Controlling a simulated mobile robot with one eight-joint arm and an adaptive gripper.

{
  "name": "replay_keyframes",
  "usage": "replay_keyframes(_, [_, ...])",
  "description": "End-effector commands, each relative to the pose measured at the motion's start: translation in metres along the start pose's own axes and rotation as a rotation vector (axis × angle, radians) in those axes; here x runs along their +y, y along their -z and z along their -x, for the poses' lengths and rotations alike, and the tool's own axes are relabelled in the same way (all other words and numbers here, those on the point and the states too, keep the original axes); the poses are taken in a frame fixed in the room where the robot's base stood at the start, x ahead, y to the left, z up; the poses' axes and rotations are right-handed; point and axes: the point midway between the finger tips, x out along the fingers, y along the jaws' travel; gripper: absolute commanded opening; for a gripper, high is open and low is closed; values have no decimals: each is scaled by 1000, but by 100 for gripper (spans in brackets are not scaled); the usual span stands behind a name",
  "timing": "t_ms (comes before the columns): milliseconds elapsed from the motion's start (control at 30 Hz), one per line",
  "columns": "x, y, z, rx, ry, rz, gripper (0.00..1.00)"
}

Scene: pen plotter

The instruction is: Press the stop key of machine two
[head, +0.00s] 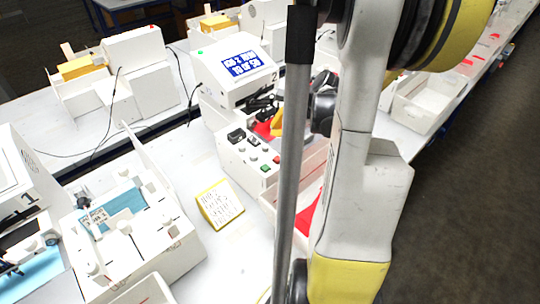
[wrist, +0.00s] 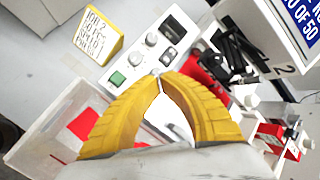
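Machine two (head: 236,70) is a white box with a lit blue screen and a "2" on its side. Its white control box (head: 232,159) stands in front, with black parts, pale knobs, a green key (head: 264,168) and a red key (head: 277,160). In the wrist view, the green key (wrist: 117,78) lies left of my gripper (wrist: 160,76). The gripper's yellow fingers curve together, and their tips meet with nothing seen between them. They overlap the control box in this view. The red key is not visible there, apparently behind the left finger. Contact cannot be judged.
A yellow-framed note (head: 220,204) stands left of the control box. An open tray with a red sheet (wrist: 85,123) lies beside the box. Black and red parts of the plotter (wrist: 232,60) are right of the fingers. Machine one (head: 20,170) is at far left.

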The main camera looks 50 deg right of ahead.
Motion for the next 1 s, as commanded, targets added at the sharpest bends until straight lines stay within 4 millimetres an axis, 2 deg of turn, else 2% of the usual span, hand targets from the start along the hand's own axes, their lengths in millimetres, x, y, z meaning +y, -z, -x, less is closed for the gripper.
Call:
replay_keyframes(367, [4, 4, -8, 1, 0, 3, 0])
replay_keyframes(833, [31, 31, -58, 1, 0, 4, 0])
replay_keyframes(1000, [37, 37, -69, 1, 0, 4, 0])
